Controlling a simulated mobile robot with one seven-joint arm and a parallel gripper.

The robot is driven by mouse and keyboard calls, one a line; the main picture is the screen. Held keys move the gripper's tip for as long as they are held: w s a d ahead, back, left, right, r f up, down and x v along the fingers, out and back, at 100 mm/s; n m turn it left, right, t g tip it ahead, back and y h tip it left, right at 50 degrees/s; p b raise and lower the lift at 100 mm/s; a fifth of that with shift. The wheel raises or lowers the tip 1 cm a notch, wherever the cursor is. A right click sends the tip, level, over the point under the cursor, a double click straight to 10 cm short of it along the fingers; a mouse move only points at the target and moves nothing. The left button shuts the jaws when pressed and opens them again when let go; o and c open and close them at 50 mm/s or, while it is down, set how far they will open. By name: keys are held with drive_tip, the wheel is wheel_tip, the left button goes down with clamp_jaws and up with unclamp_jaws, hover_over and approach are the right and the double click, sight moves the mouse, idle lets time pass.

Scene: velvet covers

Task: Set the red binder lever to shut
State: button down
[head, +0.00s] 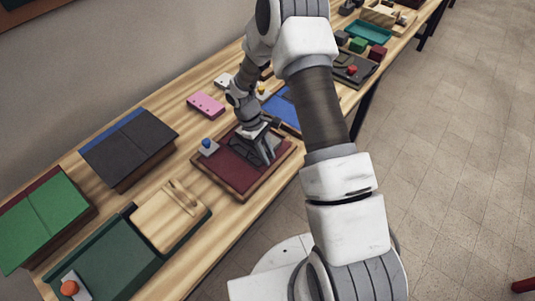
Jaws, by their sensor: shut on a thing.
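The red binder (226,173) is a dark red panel in a wooden-edged tray on the long table, in the middle of the head view. My gripper (266,162) is down over the right half of this panel, pointing downward. It is shut on a small part there, taken to be the red binder lever, which the fingers hide. The lever's position cannot be made out. A blue knob on a small grey block (208,147) sits at the panel's left corner, apart from the gripper.
A pink block (206,104) lies behind the binder. A dark box (128,150), a green-topped box (42,222) and a wooden board (165,213) stand to the left. A blue panel (283,110) is close on the right. Bare wood shows between them.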

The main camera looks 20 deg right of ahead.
drive_tip(key=shift+d, duration=0.1)
drive_tip(key=shift+w+d+f+g+y, duration=0.25)
drive_tip(key=shift+w+d+g+y, duration=0.1)
drive_tip(key=shift+g+y, duration=0.45)
drive_tip(key=shift+w+d+n+g+y+b, duration=0.15)
drive_tip(key=shift+n+g+y+b, duration=0.35)
drive_tip(key=shift+y, duration=0.3)
drive_tip(key=c, duration=0.7)
unclamp_jaws()
drive_tip(key=shift+c, duration=0.2)
drive_tip(key=shift+r, duration=0.1)
drive_tip(key=b+v, duration=0.1)
drive_tip(key=v, duration=1.6)
drive_tip(key=shift+r, duration=0.2)
drive_tip(key=shift+o, duration=0.3)
